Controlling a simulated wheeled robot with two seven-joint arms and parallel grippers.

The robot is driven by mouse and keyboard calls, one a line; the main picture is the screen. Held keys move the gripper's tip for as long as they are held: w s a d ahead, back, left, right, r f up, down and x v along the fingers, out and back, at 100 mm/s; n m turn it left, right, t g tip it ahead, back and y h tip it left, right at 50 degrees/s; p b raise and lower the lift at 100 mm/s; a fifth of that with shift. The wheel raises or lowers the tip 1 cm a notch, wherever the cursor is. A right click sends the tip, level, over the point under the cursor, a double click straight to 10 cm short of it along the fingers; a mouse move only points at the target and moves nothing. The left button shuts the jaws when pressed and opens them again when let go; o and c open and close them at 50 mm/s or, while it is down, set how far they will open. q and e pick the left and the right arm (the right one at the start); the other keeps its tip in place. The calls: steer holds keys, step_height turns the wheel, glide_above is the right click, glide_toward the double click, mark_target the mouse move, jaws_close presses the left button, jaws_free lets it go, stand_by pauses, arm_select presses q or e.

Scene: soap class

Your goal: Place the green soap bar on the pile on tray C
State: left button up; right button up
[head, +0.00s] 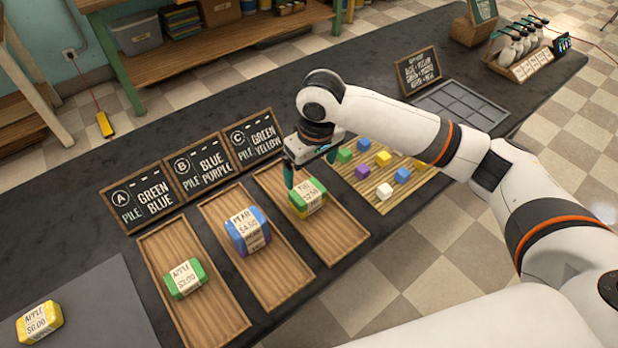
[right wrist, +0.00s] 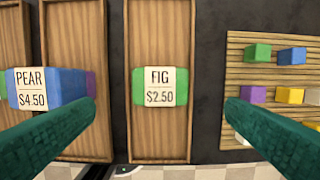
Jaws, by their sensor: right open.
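A green soap bar (head: 308,198) with a white FIG $2.50 band lies on tray C (head: 335,235), the right-hand wooden tray. It also shows in the right wrist view (right wrist: 182,88), where only green shows around the label. My right gripper (head: 311,168) is open above the far end of tray C. In the right wrist view its green fingers (right wrist: 160,115) are wide apart, with the bar between them in the picture and not gripped. I cannot tell the exact height gap. My left gripper is not in view.
Tray B (head: 275,280) holds a blue bar on purple (head: 247,231). Tray A (head: 215,320) holds a green APPLE bar (head: 185,278). A yellow APPLE bar (head: 39,322) lies on a grey mat at left. Signs (head: 252,138) stand behind the trays. Coloured cubes (head: 383,158) sit on a slatted board at right.

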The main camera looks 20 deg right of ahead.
steer(key=shift+s+r, duration=0.2)
steer(key=shift+r, duration=1.3)
